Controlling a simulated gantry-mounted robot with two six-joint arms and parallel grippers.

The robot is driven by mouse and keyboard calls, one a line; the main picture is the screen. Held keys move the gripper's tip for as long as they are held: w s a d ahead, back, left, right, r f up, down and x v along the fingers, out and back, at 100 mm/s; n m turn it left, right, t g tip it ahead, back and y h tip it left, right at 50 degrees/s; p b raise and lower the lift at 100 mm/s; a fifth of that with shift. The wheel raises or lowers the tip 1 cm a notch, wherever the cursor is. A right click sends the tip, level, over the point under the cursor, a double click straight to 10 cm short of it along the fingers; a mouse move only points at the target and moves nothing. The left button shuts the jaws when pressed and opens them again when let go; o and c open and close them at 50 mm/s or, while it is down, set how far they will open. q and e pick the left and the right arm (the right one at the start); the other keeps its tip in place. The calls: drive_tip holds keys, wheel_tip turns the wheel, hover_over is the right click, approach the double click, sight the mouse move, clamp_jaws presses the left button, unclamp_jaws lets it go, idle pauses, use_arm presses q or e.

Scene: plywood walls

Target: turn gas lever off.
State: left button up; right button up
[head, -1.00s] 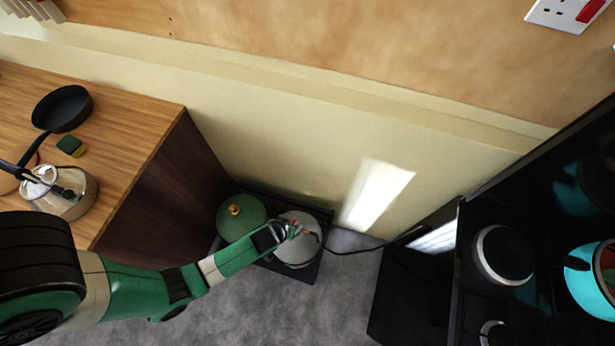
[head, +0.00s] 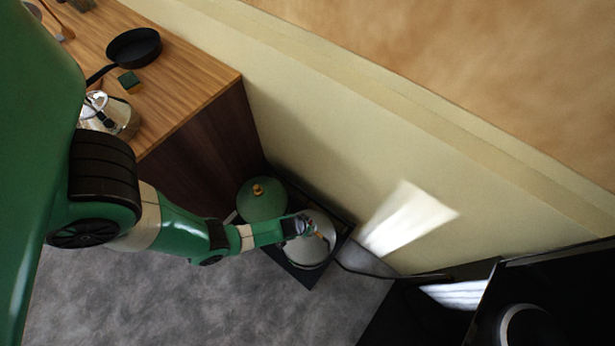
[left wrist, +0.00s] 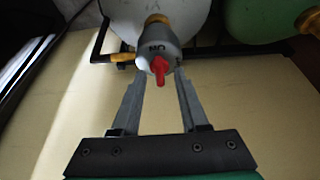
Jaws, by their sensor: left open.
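The red gas lever (left wrist: 159,68) sits on a grey regulator (left wrist: 160,44) marked with lettering, on top of the white gas bottle (left wrist: 178,14). In the head view my left gripper (head: 318,232) is over the white bottle, and the lever is too small to make out. My right gripper is not in view.
A green bottle (head: 262,203) with a brass top stands beside the white one on a dark stand. A wooden counter (head: 190,85) with a pan (head: 134,47) and kettle (head: 118,118) is at the left. The wall is close behind; a black stove (head: 570,300) is at lower right.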

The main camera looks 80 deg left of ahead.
use_arm(q)
drive_tip(key=shift+f, duration=0.1)
clamp_jaws()
